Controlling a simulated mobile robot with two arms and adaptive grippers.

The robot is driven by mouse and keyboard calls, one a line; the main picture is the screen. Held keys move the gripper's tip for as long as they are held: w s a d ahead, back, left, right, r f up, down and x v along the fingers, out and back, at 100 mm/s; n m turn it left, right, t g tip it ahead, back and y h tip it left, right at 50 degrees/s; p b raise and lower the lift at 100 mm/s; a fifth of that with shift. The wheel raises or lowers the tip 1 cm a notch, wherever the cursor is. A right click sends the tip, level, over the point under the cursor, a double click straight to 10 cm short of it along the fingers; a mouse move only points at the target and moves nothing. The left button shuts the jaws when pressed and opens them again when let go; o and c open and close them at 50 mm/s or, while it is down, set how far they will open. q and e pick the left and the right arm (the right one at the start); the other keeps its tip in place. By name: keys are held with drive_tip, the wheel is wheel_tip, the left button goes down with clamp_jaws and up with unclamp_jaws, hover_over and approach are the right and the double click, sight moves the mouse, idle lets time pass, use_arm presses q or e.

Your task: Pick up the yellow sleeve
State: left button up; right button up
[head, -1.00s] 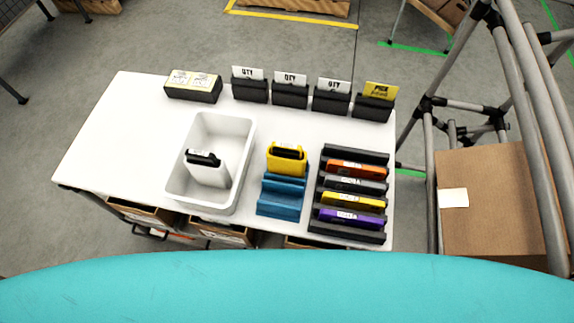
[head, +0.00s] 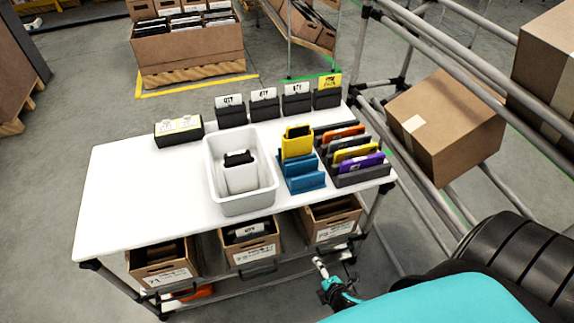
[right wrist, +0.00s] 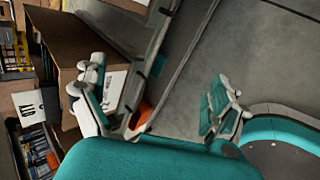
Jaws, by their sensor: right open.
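A yellow sleeve (head: 296,143) with a dark item showing at its top stands upright in the blue stepped stand (head: 303,184) on the white table. Another yellow-fronted piece (head: 354,153) sits in the dark slotted rack (head: 362,179) to its right. My right gripper (head: 335,274) is low in front of the table, below the tabletop and well away from the sleeve. In the right wrist view its fingers (right wrist: 155,85) are spread with nothing between them. The sleeve does not show there. My left gripper is out of view.
A white bin (head: 240,208) holding a white sleeve stands left of the blue stand. Dark holders with cards (head: 264,105) line the back. Labelled cartons (head: 163,266) sit under the tabletop. A pipe frame with a tilted carton (head: 450,125) is at right. The table's left half is bare.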

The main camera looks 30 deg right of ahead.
drive_tip(key=w+d+r+n+t+h+b, duration=0.1)
drive_tip(key=w+d+r+n+t, duration=0.15)
drive_tip(key=w+r+n, duration=0.4)
drive_tip(key=w+d+r+n+t, duration=0.1)
drive_tip(key=w+r+n+t, duration=0.15)
drive_tip(key=r, duration=0.65)
drive_tip(key=n+t+h, duration=0.2)
drive_tip(key=n+t, duration=0.2)
drive_tip(key=n, duration=0.4)
approach(299, 139)
drive_tip(key=s, duration=0.6)
drive_tip(key=x, duration=0.8)
drive_tip(key=a+p+x, duration=0.1)
drive_tip(key=x, duration=0.3)
drive_tip(key=shift+w+a+r, duration=0.1)
drive_tip(key=shift+w+r, duration=0.1)
drive_tip(key=x, duration=0.4)
drive_tip(key=shift+w+f, duration=0.15)
drive_tip(key=shift+w, duration=0.15)
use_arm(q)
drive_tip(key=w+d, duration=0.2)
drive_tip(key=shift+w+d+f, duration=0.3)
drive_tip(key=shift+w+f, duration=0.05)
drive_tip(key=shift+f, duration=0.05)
use_arm(e)
drive_tip(key=shift+s, duration=0.1)
